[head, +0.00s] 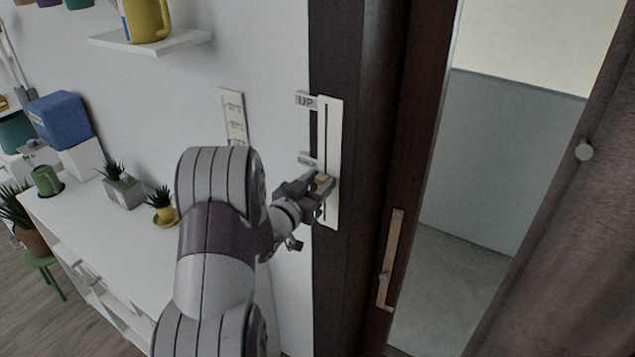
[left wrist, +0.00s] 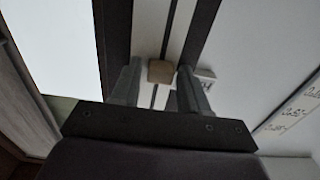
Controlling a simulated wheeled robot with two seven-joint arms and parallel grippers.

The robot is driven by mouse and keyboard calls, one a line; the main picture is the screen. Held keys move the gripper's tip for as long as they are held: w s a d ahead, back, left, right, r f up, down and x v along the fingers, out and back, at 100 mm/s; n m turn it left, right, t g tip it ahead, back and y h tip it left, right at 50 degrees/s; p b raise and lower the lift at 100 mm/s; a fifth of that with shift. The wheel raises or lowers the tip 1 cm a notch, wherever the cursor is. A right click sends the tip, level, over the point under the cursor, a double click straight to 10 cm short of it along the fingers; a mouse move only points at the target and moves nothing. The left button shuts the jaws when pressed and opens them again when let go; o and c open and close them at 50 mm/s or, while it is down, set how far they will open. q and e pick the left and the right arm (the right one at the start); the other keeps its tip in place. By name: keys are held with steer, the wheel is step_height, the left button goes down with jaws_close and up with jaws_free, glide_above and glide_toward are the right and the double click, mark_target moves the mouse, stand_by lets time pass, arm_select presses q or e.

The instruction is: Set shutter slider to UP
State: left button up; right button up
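The shutter slider is a tall white panel (head: 333,135) with a dark vertical slot, mounted on the dark frame. A grey UP label (head: 306,101) marks its top, and a second grey label (head: 308,158), too small to read, sits about midway. The tan knob (head: 324,178) is below that second label, in the lower part of the slot. My left gripper (head: 316,187) is at the knob. In the left wrist view the knob (left wrist: 160,72) lies between the two spread fingers of my left gripper (left wrist: 159,86), with small gaps visible. My right gripper is not in view.
A sliding door with a long wooden handle (head: 391,260) is to the right of the panel. A wall plate (head: 233,117) is to its left. A white desk (head: 100,235) with potted plants stands at left, below a wall shelf (head: 150,42) holding a yellow mug.

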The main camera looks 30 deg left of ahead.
mark_target(327, 104)
arm_select(q)
jaws_close()
step_height(327, 104, up, 16)
steer(key=p, duration=0.8)
steer(key=shift+r, duration=0.15)
steer(key=shift+r+p, duration=0.45)
steer(key=shift+r, duration=0.35)
steer(key=shift+o, duration=1.8)
jaws_free()
